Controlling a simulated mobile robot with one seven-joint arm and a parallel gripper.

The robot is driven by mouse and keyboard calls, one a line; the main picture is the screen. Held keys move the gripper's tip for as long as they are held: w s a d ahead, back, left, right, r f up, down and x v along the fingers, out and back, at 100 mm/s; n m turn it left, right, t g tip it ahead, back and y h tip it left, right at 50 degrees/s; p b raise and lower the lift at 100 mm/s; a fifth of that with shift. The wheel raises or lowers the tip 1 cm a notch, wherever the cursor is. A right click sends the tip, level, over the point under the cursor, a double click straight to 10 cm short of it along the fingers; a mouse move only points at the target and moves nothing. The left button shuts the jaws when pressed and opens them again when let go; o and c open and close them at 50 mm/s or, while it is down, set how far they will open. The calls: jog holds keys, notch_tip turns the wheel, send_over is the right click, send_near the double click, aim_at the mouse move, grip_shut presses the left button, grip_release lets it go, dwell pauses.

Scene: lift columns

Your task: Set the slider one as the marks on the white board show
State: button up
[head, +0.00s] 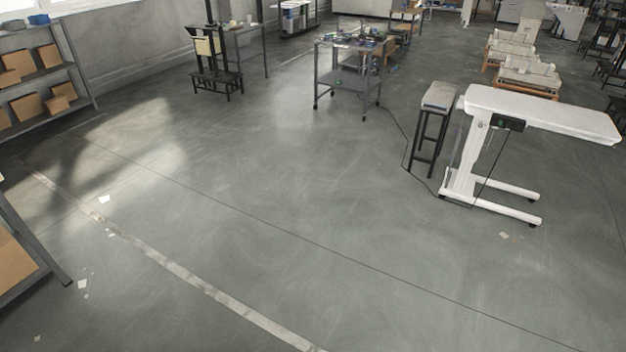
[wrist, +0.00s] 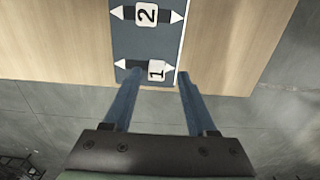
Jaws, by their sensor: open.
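The wrist view shows a blue-grey panel (wrist: 127,40) on a light wooden surface. Slider one (wrist: 156,70) is a white block marked 1, near the panel's lower edge. It sits right of the middle of a dark bar with white pointed ends. Slider two (wrist: 147,15) is a similar block marked 2 above it, near the middle of its bar. My gripper (wrist: 159,75) is open, its two blue fingers apart. In the picture the fingertips lie left and right of slider one; I cannot tell if they touch it. I cannot make out any marked white board.
The wooden surface (wrist: 60,40) extends both sides of the panel, with grey floor below its edge. In the head view, a white lift table (head: 540,108) stands right, beside a dark stool (head: 431,125). A grey cart (head: 348,75) stands behind and shelving (head: 45,75) left. The middle floor is clear.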

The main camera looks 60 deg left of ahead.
notch_tip(320, 180, up, 11)
jog(key=shift+r+b, duration=0.2)
jog(key=shift+b, duration=0.25)
dwell(0.4)
